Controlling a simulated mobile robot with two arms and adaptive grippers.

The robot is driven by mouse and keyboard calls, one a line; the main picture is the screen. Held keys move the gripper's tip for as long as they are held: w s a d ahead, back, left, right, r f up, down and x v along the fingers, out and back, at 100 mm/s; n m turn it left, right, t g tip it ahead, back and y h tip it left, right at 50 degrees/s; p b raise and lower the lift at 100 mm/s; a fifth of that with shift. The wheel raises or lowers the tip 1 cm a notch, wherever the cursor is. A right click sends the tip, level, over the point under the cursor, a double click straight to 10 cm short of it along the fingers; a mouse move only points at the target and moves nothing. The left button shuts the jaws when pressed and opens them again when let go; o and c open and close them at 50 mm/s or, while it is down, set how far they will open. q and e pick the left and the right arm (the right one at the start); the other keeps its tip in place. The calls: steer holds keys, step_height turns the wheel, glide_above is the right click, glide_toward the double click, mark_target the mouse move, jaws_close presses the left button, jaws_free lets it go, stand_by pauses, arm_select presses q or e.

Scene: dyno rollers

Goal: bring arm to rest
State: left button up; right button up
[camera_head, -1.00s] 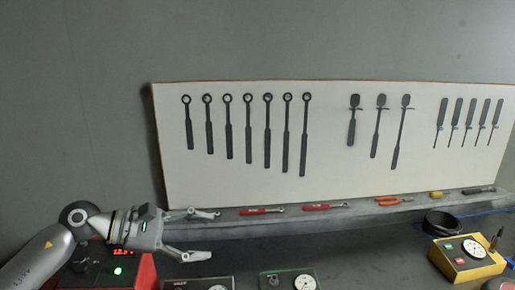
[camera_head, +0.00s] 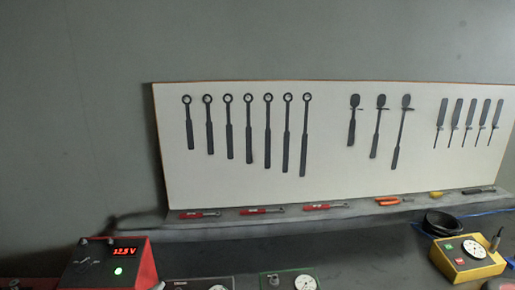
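Neither of my grippers is in the camera_head view now, and no part of my arms shows. The left side, over the red box (camera_head: 143,262) with a lit display and a green light, is clear of any arm. Whether my grippers are open or shut is hidden from view.
A white tool board (camera_head: 330,140) with dark tool shapes stands at the back. Red-handled tools (camera_head: 262,211), orange pliers (camera_head: 387,201) and other tools lie on the ledge below it. A yellow box (camera_head: 467,258) with a gauge and a black round bowl (camera_head: 443,223) stand at right.

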arm_select(q)
steer(key=s+f+n+g, duration=0.55)
steer(key=s+f, duration=0.25)
steer(key=s, duration=0.4)
steer(key=s+f+n+g, duration=0.4)
steer(key=s+f+g, duration=0.2)
steer(key=s+f, duration=0.5)
step_height(320, 180, down, 29)
steer(key=s+b, duration=0.2)
steer(key=b, duration=0.5)
steer(key=s+a+f+g+b, duration=0.1)
steer(key=s+f+b, duration=0.2)
steer(key=s+f, duration=0.5)
steer(key=s+a+f+g+b, duration=0.1)
steer(key=s+f+b, duration=0.3)
steer(key=s+f, duration=0.5)
step_height(320, 180, down, 7)
steer(key=shift+s+a+h, duration=0.15)
steer(key=shift+s+h, duration=0.15)
